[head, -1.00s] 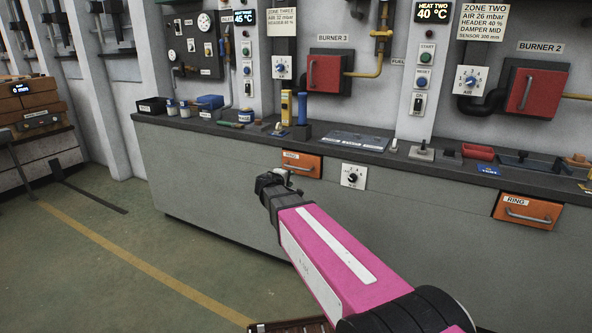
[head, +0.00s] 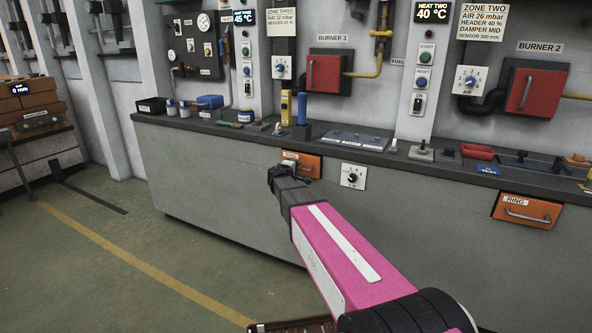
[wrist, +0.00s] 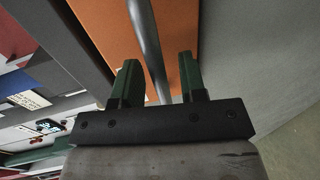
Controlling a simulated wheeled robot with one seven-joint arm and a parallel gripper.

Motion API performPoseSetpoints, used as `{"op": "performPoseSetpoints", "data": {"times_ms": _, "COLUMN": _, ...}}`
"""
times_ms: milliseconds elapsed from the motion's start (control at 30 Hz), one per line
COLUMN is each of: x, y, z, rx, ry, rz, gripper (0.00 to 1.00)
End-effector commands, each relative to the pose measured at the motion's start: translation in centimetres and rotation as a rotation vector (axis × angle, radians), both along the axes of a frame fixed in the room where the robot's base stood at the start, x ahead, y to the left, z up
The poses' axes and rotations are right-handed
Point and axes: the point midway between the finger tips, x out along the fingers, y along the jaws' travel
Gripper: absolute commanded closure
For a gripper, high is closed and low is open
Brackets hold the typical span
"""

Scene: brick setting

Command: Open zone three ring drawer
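The zone three ring drawer (head: 312,168) is the orange front under burner 3, left of a white dial plate. It looks shut, and my gripper (head: 283,174) covers part of it in the head view. In the wrist view the orange front (wrist: 185,30) fills the upper middle, with its grey bar handle (wrist: 147,38) crossing it. My gripper (wrist: 160,72) is open there, its two green fingers standing on either side of the bar. Gaps show between the bar and both fingers. How deep the bar sits between them is unclear.
A second orange ring drawer (head: 527,211) is at the right, below zone two. The dial plate (head: 353,177) is close to the right of the near drawer. The dark countertop (head: 230,130) overhangs above with tools on it. Open floor (head: 110,240) lies at the left.

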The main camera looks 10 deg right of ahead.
Motion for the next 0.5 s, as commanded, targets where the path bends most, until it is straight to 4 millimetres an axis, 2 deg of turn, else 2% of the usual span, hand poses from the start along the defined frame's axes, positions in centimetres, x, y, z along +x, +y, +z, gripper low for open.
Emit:
{"op": "performPoseSetpoints", "data": {"times_ms": 300, "x": 0.16, "y": -0.13, "z": -0.04, "rx": 0.0, "ry": 0.0, "rz": 0.0, "gripper": 0.61}}
{"op": "performPoseSetpoints", "data": {"times_ms": 367, "x": 0.16, "y": -0.13, "z": -0.03, "rx": 0.0, "ry": 0.0, "rz": 0.0, "gripper": 0.81}}
{"op": "performPoseSetpoints", "data": {"times_ms": 400, "x": 0.16, "y": -0.13, "z": -0.03, "rx": 0.0, "ry": 0.0, "rz": 0.0, "gripper": 0.94}}
{"op": "performPoseSetpoints", "data": {"times_ms": 433, "x": 0.15, "y": -0.12, "z": -0.03, "rx": 0.0, "ry": 0.0, "rz": 0.0, "gripper": 1.0}}
{"op": "performPoseSetpoints", "data": {"times_ms": 500, "x": 0.15, "y": -0.12, "z": -0.04, "rx": 0.0, "ry": 0.0, "rz": 0.0, "gripper": 1.0}}
